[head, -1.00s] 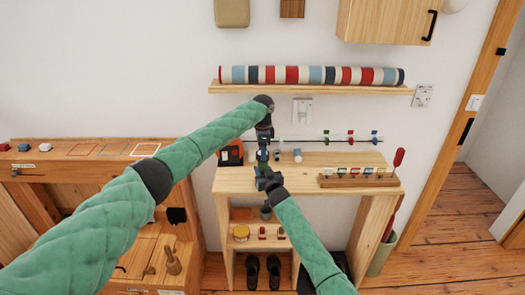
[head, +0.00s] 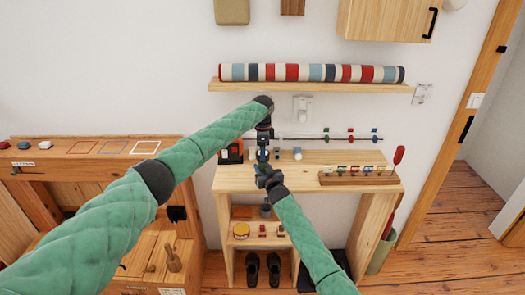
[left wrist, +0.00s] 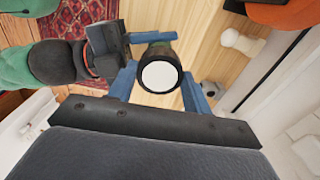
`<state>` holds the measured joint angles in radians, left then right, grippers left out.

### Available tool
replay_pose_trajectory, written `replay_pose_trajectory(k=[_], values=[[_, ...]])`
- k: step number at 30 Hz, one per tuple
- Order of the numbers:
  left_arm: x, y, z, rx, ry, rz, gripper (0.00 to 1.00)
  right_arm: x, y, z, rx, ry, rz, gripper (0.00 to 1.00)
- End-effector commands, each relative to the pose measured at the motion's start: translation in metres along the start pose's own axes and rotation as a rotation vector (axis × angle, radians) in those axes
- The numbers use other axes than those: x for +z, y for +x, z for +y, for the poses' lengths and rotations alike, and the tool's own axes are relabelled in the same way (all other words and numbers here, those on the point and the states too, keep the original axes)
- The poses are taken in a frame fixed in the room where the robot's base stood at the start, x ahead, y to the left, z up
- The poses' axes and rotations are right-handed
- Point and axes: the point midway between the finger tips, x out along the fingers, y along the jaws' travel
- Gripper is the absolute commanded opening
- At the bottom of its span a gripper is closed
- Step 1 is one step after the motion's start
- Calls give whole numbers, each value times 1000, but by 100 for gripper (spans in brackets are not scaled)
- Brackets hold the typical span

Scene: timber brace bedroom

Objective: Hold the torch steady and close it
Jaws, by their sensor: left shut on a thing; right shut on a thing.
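The torch shows in the left wrist view as a dark round body with a white disc end (left wrist: 160,77) facing the camera. My left gripper (left wrist: 160,88) has its blue fingers on both sides of it and is shut on it. The torch is mostly hidden there, and the right gripper's exact hold is hidden.
The wooden table (head: 225,182) holds a black-and-orange box (head: 231,152), small white pieces (head: 297,153) and a rack with coloured clips (head: 358,178). A rail with coloured pieces (head: 350,138) runs behind. A shelf (head: 310,89) with a striped roll hangs above.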

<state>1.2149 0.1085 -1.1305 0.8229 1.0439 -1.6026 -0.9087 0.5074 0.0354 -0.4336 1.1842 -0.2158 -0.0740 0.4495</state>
Motion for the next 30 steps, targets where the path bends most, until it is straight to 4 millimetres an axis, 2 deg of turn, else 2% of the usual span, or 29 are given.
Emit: replay_pose_trajectory(k=[30], values=[[0,0,-2,0,1416,0,28,1,0,1,1,0,-1,0]])
